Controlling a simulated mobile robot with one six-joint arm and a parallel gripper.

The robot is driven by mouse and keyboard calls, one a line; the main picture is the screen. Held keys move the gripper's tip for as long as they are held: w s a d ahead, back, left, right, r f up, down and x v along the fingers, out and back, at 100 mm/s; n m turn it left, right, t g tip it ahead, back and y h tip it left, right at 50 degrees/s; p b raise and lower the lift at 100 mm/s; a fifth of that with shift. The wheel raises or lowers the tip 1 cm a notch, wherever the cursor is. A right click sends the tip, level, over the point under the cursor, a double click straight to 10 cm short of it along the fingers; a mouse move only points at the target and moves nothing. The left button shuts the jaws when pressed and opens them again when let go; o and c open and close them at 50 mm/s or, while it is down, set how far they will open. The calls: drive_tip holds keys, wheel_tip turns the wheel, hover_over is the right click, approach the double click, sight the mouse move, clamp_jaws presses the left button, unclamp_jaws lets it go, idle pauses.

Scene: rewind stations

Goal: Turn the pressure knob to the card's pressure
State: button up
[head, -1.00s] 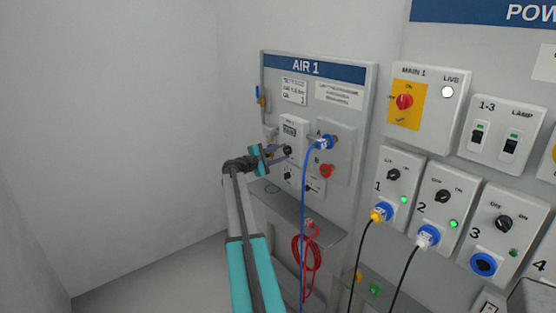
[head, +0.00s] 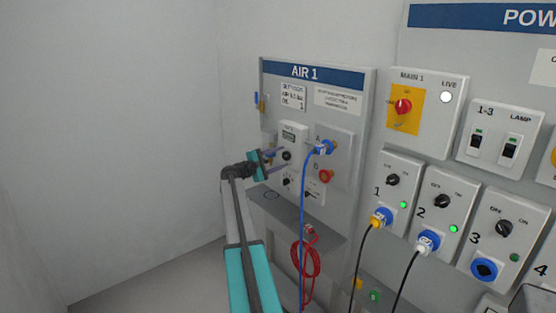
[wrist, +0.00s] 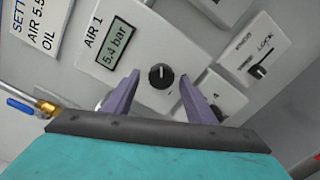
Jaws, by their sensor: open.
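The black pressure knob (wrist: 161,76) sits below the AIR 1 display (wrist: 117,43), which reads 5.4 bar in the wrist view. The card (wrist: 42,25) at the upper left of that view shows "AIR 5.5" and "OIL", partly cut off. My gripper (wrist: 156,90) is open, with one purple finger to each side of the knob and a gap between each finger and it. In the head view my gripper (head: 280,160) reaches the knob (head: 287,155) from the left. The card (head: 293,97) hangs above the display there, too small to read surely.
A LOCK switch (wrist: 257,71) and another small knob lie right of and below the pressure knob. A blue-handled valve (wrist: 22,107) is at the left. A blue hose (head: 303,220) hangs from port A, close to my gripper. A red coiled hose (head: 305,258) hangs lower down.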

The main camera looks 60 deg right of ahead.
drive_tip(key=b+v, duration=0.2)
drive_tip(key=v, duration=1.1)
drive_tip(key=shift+w+a, duration=0.2)
drive_tip(key=shift+a, duration=0.05)
drive_tip(key=shift+r, duration=0.1)
